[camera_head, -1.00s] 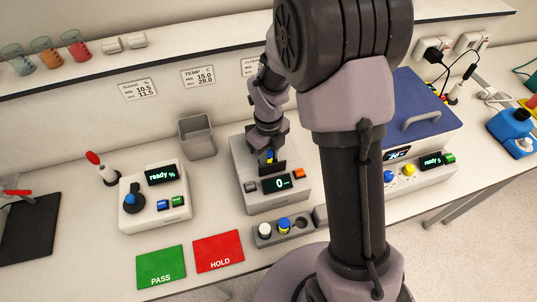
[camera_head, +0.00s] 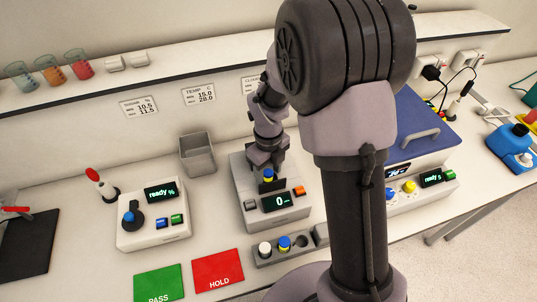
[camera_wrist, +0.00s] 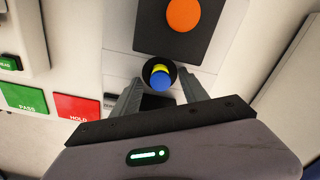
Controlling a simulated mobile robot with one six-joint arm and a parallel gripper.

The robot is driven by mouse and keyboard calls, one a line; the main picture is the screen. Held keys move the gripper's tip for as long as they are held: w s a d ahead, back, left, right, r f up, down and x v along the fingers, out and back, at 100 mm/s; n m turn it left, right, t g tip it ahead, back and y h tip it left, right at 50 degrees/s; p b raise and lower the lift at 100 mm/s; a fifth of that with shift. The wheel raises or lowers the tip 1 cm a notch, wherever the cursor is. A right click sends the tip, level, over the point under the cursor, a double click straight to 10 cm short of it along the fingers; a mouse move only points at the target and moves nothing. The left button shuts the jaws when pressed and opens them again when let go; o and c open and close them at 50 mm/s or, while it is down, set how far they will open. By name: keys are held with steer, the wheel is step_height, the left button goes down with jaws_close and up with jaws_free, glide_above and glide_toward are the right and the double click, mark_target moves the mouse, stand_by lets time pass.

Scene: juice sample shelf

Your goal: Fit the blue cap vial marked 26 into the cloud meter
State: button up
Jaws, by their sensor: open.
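The cloud meter (camera_head: 245,190) is a grey box with a display reading 0. A blue cap vial (camera_head: 268,174) with a yellow part stands in the meter's well. In the wrist view its blue cap (camera_wrist: 160,78) sits inside a dark round opening. No number on it can be read. My gripper (camera_head: 267,157) is open above and behind the vial. In the wrist view the fingers lie on either side of the cap, with gaps between. Another blue cap vial (camera_head: 284,243) stands in the grey rack in front.
The rack (camera_head: 266,258) also holds a white cap vial (camera_head: 265,249). Left of the meter are a ready-% instrument (camera_head: 150,215) and a grey bin (camera_head: 197,152). Green PASS (camera_head: 158,284) and red HOLD (camera_head: 218,270) cards lie in front. A blue-lidded machine (camera_head: 420,135) stands right.

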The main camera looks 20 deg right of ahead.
mark_target(269, 173)
step_height(269, 173, up, 17)
steer(key=p, duration=0.4)
steer(key=s+a+f+n+t+y+b, duration=0.1)
steer(key=s+a+f+n+t+b, duration=0.1)
steer(key=s+n+b, duration=0.5)
steer(key=s+a+f+n+t+y+b, duration=0.1)
steer(key=s+n+b, duration=0.6)
steer(key=n, duration=1.2)
steer(key=s+a+f+t, duration=0.1)
steer(key=s+t, duration=0.1)
steer(key=s, duration=0.2)
steer(key=shift+s+f+t+b, duration=0.15)
steer(key=shift+s+t+b, duration=0.15)
steer(key=shift+s+t, duration=0.1)
